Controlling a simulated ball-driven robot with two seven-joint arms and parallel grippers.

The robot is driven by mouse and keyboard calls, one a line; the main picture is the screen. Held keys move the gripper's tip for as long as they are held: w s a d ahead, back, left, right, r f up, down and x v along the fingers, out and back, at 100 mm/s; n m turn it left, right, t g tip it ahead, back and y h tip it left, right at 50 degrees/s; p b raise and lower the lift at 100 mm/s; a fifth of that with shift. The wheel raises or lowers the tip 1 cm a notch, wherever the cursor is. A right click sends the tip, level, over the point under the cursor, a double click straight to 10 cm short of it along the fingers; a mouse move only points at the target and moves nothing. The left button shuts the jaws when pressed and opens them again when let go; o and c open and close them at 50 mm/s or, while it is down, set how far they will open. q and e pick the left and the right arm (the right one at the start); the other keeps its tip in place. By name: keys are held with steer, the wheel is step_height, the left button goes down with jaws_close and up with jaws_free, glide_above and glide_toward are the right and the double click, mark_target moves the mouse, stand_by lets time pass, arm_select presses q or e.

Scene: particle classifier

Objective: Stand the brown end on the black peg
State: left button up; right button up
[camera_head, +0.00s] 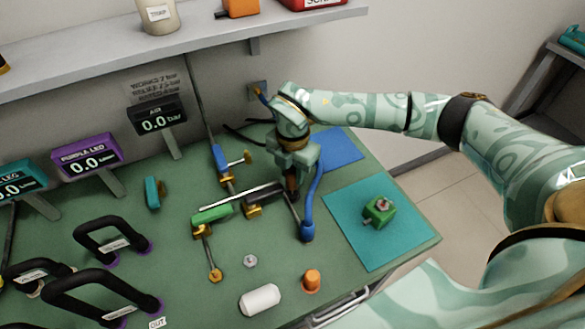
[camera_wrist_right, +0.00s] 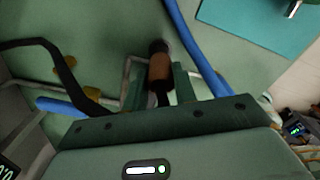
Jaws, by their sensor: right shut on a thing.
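My right gripper (camera_head: 294,165) points down over the green bench and is shut on the brown end (camera_head: 292,184). In the right wrist view the brown end (camera_wrist_right: 160,68) sits between the two fingers of my right gripper (camera_wrist_right: 157,85). A dark round part (camera_wrist_right: 158,47) shows at the far tip of the brown end; I cannot tell whether it is the black peg or part of the piece itself. A grey metal rod runs close beside it. My left gripper is not in view.
A blue hose (camera_head: 314,195) curves down just right of the gripper. A green-handled valve (camera_head: 212,214) and a blue-handled valve (camera_head: 218,157) stand to the left. A teal mat (camera_head: 352,238) bears a green block (camera_head: 378,211). A white cylinder (camera_head: 260,300) lies in front.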

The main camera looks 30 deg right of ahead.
mark_target(293, 180)
stand_by(0.4)
steer(key=shift+p, duration=0.3)
stand_by(0.5)
steer(key=shift+p, duration=0.3)
stand_by(0.4)
steer(key=shift+r+p, duration=0.1)
steer(key=shift+p, duration=0.2)
steer(key=shift+f+b, duration=0.65)
steer(key=shift+f, duration=1.15)
